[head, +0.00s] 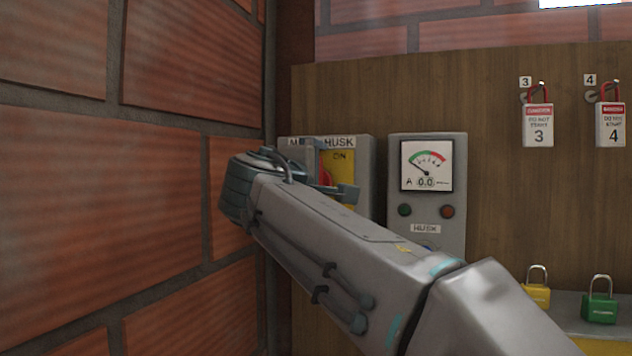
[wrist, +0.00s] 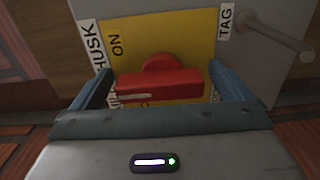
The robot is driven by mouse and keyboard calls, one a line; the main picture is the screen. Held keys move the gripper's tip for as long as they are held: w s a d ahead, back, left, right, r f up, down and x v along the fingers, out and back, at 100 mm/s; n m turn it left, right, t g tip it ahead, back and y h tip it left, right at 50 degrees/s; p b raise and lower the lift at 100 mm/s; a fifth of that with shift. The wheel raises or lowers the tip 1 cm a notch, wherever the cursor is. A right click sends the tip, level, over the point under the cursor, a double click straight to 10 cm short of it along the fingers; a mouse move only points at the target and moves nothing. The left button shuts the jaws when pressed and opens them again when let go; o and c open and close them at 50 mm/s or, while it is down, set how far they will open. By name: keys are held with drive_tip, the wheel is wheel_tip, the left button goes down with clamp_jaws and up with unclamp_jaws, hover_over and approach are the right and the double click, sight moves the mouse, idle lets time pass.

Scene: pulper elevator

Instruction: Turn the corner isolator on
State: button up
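The corner isolator is a grey box (head: 364,160) labelled HUSK on the wooden board, close to the brick corner. It has a yellow plate (head: 343,163) marked ON and a red handle (head: 326,166), partly hidden by my arm. In the wrist view the red handle (wrist: 160,86) lies crosswise on the yellow plate (wrist: 185,40), with a white line near its left end. My gripper (wrist: 163,74) is open, its blue fingers beyond either end of the handle with small gaps. In the head view my gripper (head: 335,186) is in front of the box.
A grey meter panel (head: 428,190) stands just right of the isolator. A brick wall (head: 100,190) is close on the left. Lockout tags (head: 538,125) hang at the right, above yellow (head: 537,294) and green (head: 600,308) padlocks. A grey rod (wrist: 270,35) sticks out beside the TAG label.

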drive_tip(key=v, duration=1.3)
drive_tip(key=shift+s, duration=0.4)
drive_tip(key=shift+a, duration=0.1)
